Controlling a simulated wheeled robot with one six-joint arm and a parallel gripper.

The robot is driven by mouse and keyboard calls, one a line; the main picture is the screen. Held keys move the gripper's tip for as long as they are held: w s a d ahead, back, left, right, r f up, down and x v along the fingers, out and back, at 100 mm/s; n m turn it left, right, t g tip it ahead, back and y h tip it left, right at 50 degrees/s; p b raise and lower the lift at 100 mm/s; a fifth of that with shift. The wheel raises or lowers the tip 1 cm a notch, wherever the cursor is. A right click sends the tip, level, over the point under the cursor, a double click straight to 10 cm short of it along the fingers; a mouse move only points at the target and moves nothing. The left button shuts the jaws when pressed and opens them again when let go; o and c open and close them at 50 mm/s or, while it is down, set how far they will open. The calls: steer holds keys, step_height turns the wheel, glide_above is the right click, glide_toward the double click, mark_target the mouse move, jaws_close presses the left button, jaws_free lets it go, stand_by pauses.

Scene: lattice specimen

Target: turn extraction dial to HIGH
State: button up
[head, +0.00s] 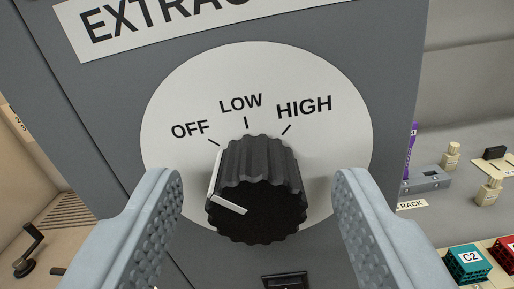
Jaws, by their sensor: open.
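The extraction dial (262,190) is a black ribbed knob on a round white plate (180,100). The plate is marked OFF, LOW and HIGH from left to right, each with a tick. The knob's white pointer line runs across its face and down its left side, and lines up with the OFF tick. My gripper (259,180) is open, with one grey textured finger on the left of the knob and one on the right. A gap shows between each finger and the knob. The knob's underside is hidden.
The dial is on a grey panel with a cut-off label beginning "EXTRAC" (150,22). A small black part (287,281) is below the knob. At right are a labelled rack area, small beige pieces (451,155) and a teal C2 block (468,264). A dark crank handle (30,245) is at left.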

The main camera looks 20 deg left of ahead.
steer(key=shift+w+a, duration=0.1)
steer(key=shift+w, duration=0.3)
steer(key=c, duration=1)
